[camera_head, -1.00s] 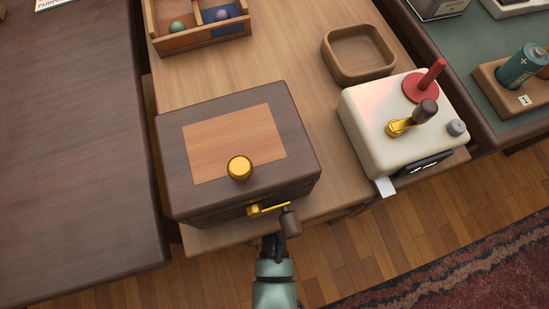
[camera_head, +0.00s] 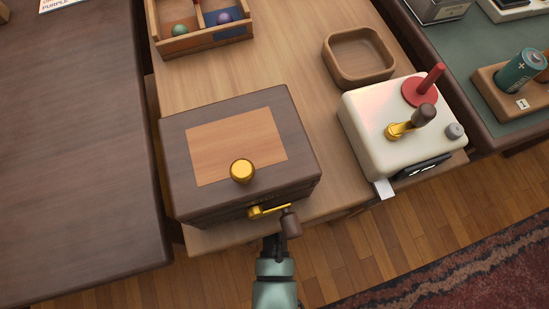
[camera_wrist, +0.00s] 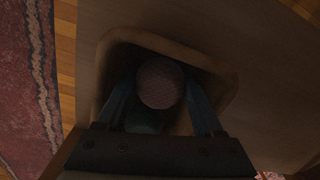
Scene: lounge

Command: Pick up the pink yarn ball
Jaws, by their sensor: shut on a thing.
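The pink yarn ball (camera_wrist: 160,82) shows in the wrist view as a dull, dark pinkish round ball with a fine surface texture. My gripper (camera_wrist: 160,88) is shut on it, one bluish finger on each side. Ball and fingers are over a wooden tray with a raised rim (camera_wrist: 222,68). The light there is dim, and I cannot tell whether the ball touches the tray's floor.
A dark wooden box (camera_head: 180,133) with a gold knob (camera_head: 242,170) and a crank (camera_head: 291,224) stands on the table. Right of it are a cream box (camera_head: 375,125) with a red lever and an empty wooden tray (camera_head: 333,62). A rug (camera_wrist: 22,90) lies at left in the wrist view.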

